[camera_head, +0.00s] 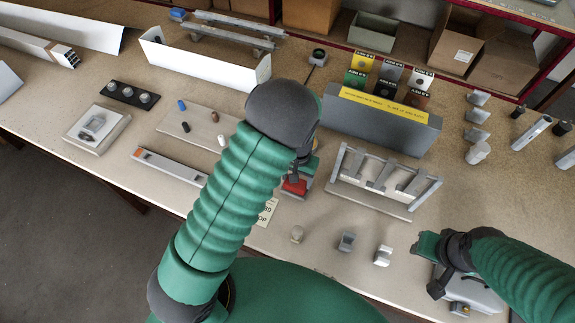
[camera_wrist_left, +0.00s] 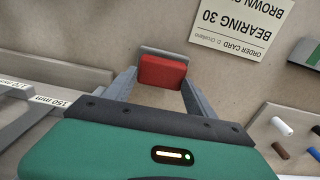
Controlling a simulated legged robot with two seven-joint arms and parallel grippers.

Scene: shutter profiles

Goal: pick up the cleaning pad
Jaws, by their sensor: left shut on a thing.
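A small red block with a grey back edge (camera_wrist_left: 162,72), which I take to be the cleaning pad, sits between the fingertips of my left gripper (camera_wrist_left: 160,84). In the head view the red pad (camera_head: 294,187) shows below my left gripper (camera_head: 298,177), partly covered by the arm. The left gripper is shut on it, just above or at the table; I cannot tell whether the pad touches the tabletop. My right gripper (camera_head: 432,268) hangs at the lower right over a grey object; its finger gap is not clear.
A grey rack (camera_head: 383,180) stands right of the left gripper, and an order card (camera_wrist_left: 240,22) lies close by. Several small fittings (camera_head: 346,241) stand near the front edge. A board with pegs (camera_head: 200,125) lies to the left. A grey bin with a yellow label (camera_head: 380,122) stands behind.

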